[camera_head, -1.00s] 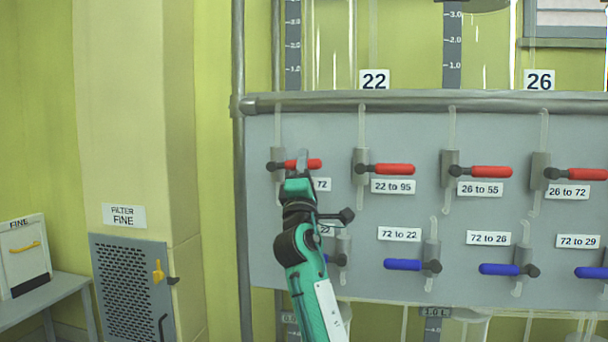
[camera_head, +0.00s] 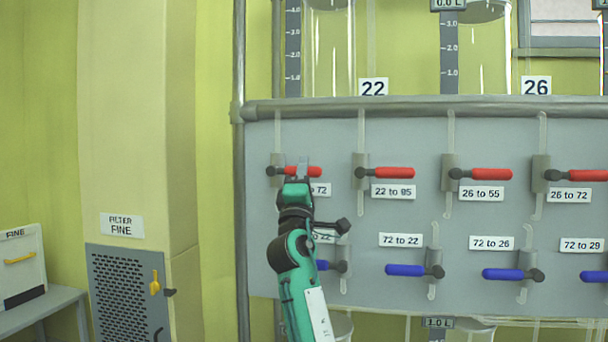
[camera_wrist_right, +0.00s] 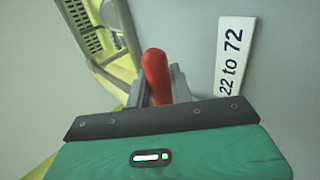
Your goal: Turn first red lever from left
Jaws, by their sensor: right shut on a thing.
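The first red lever from the left (camera_head: 314,172) lies horizontal on the grey panel (camera_head: 400,137), its pivot at its left end. In the head view my right gripper (camera_head: 303,168) is at the middle of this lever, and its arm comes up from below. In the right wrist view the red handle (camera_wrist_right: 156,75) stands between the two fingers of the gripper (camera_wrist_right: 160,88), which are shut on it. A label reading "22 to 72" (camera_wrist_right: 232,68) is beside it. In the head view my arm partly covers this label. My left gripper is not in view.
More red levers (camera_head: 388,173) continue to the right in the same row. Blue levers (camera_head: 415,271) form a row below, the leftmost partly hidden by my arm. Glass tubes stand above the panel. A filter cabinet (camera_head: 122,290) and a side table (camera_head: 45,304) are at the left.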

